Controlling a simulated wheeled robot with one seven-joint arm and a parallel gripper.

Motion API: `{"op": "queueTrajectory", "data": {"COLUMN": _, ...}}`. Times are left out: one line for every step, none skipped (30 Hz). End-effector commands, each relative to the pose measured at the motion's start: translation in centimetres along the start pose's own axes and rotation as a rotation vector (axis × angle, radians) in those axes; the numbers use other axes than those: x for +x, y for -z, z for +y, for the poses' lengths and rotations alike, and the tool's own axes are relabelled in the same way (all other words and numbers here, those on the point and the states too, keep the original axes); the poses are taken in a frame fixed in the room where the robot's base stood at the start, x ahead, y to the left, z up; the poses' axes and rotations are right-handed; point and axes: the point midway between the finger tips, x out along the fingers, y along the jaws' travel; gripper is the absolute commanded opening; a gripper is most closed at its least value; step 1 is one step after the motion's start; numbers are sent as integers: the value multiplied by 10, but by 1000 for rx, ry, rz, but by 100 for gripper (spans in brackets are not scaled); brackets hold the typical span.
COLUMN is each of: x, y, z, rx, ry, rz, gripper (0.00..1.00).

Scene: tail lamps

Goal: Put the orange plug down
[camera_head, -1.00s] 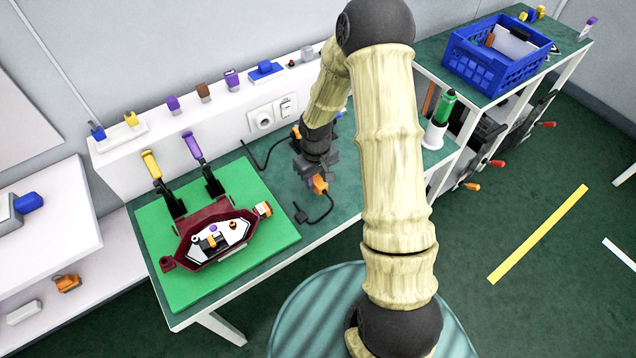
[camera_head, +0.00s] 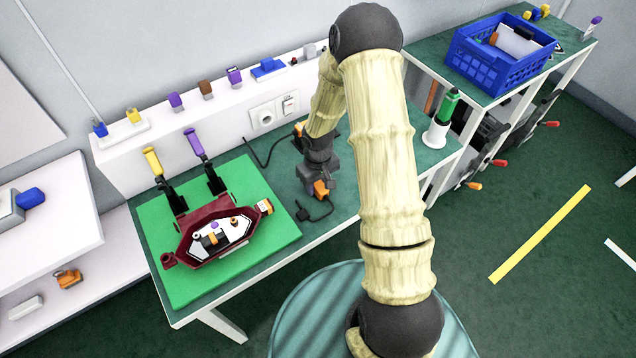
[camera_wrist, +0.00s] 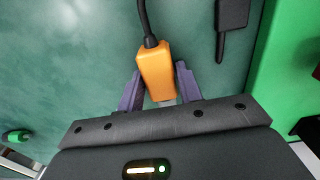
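The orange plug (camera_wrist: 155,72) sits between the two purple fingers of my gripper (camera_wrist: 158,80) in the wrist view, with its black cable running up and away. The fingers lie close against both sides, so my gripper looks shut on it. In the head view, my gripper (camera_head: 319,178) points down low over the green-topped table, and the plug (camera_head: 321,188) shows at its front. The plug is at or just above the table surface; exact contact cannot be told.
A black cable end (camera_head: 302,213) lies on the table nearby. To the left, a green mat (camera_head: 180,286) carries a dark red lamp housing (camera_head: 213,210) and clamps. A wall socket (camera_head: 263,116) is behind.

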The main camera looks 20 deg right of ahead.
Motion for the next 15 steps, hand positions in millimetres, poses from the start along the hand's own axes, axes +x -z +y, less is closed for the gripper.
{"op": "queueTrajectory", "data": {"x": 0, "y": 0, "z": 0, "rx": 0, "ry": 0, "rz": 0, "gripper": 46}}
{"op": "queueTrajectory", "data": {"x": 0, "y": 0, "z": 0, "rx": 0, "ry": 0, "rz": 0, "gripper": 52}}
{"op": "queueTrajectory", "data": {"x": 0, "y": 0, "z": 0, "rx": 0, "ry": 0, "rz": 0, "gripper": 52}}
{"op": "queueTrajectory", "data": {"x": 0, "y": 0, "z": 0, "rx": 0, "ry": 0, "rz": 0, "gripper": 52}}
{"op": "queueTrajectory", "data": {"x": -1, "y": 0, "z": 0, "rx": 0, "ry": 0, "rz": 0, "gripper": 52}}
{"op": "queueTrajectory", "data": {"x": -1, "y": 0, "z": 0, "rx": 0, "ry": 0, "rz": 0, "gripper": 52}}
{"op": "queueTrajectory", "data": {"x": -1, "y": 0, "z": 0, "rx": 0, "ry": 0, "rz": 0, "gripper": 52}}
{"op": "queueTrajectory", "data": {"x": -1, "y": 0, "z": 0, "rx": 0, "ry": 0, "rz": 0, "gripper": 52}}
{"op": "queueTrajectory", "data": {"x": -1, "y": 0, "z": 0, "rx": 0, "ry": 0, "rz": 0, "gripper": 52}}
{"op": "queueTrajectory", "data": {"x": -1, "y": 0, "z": 0, "rx": 0, "ry": 0, "rz": 0, "gripper": 52}}
{"op": "queueTrajectory", "data": {"x": -2, "y": 0, "z": 0, "rx": 0, "ry": 0, "rz": 0, "gripper": 52}}
{"op": "queueTrajectory", "data": {"x": -3, "y": 0, "z": 0, "rx": 0, "ry": 0, "rz": 1, "gripper": 52}}
{"op": "queueTrajectory", "data": {"x": -4, "y": 0, "z": 0, "rx": 0, "ry": 0, "rz": 1, "gripper": 52}}
{"op": "queueTrajectory", "data": {"x": -6, "y": 0, "z": 0, "rx": 1, "ry": 0, "rz": 2, "gripper": 52}}
{"op": "queueTrajectory", "data": {"x": -9, "y": 1, "z": 0, "rx": 1, "ry": -1, "rz": 3, "gripper": 52}}
